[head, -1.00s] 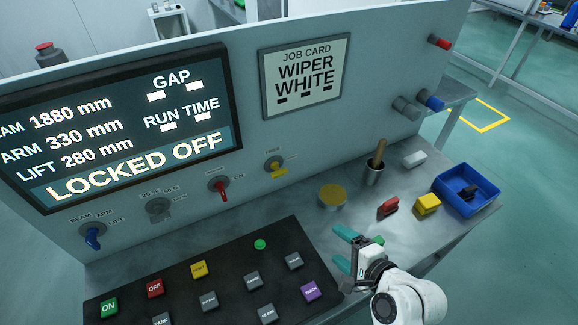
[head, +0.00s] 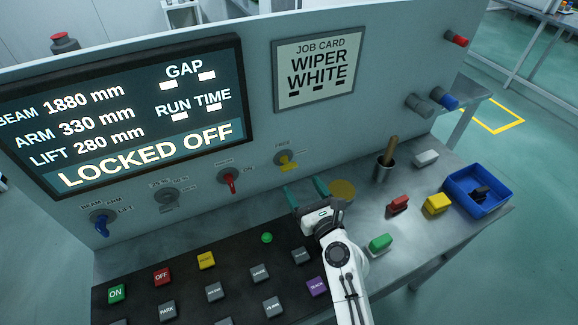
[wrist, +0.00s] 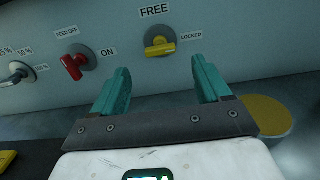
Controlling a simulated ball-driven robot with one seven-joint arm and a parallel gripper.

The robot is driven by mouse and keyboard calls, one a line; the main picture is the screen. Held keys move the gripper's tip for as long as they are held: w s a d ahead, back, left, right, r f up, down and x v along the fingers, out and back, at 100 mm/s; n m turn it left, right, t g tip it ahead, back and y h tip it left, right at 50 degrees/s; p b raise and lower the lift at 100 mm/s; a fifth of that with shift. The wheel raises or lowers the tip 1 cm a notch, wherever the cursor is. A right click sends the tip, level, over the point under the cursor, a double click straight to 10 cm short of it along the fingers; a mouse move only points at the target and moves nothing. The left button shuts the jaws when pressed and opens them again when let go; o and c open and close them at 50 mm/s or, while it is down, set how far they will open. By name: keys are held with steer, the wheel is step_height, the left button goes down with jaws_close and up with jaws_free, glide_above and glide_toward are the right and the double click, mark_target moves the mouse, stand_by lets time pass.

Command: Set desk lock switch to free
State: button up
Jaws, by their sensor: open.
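The desk lock switch (head: 286,161) is a yellow rotary handle on a round grey base on the upright panel. In the wrist view the yellow switch (wrist: 160,46) has a FREE label above it and a LOCKED label to its right; its handle points right, toward LOCKED. My gripper (head: 306,190) is open and empty, just below and in front of the switch. In the wrist view its two teal fingers (wrist: 160,85) stand apart, with the switch between and beyond them, not touched. The display (head: 130,115) reads LOCKED OFF.
A red switch (wrist: 74,64) sits left of the yellow one. A button board (head: 190,290) lies below.

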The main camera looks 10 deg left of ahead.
mark_target(290, 168)
steer(key=b+x, duration=0.2)
steer(key=x, duration=0.7)
steer(key=shift+c, duration=0.2)
steer(key=c, duration=0.9)
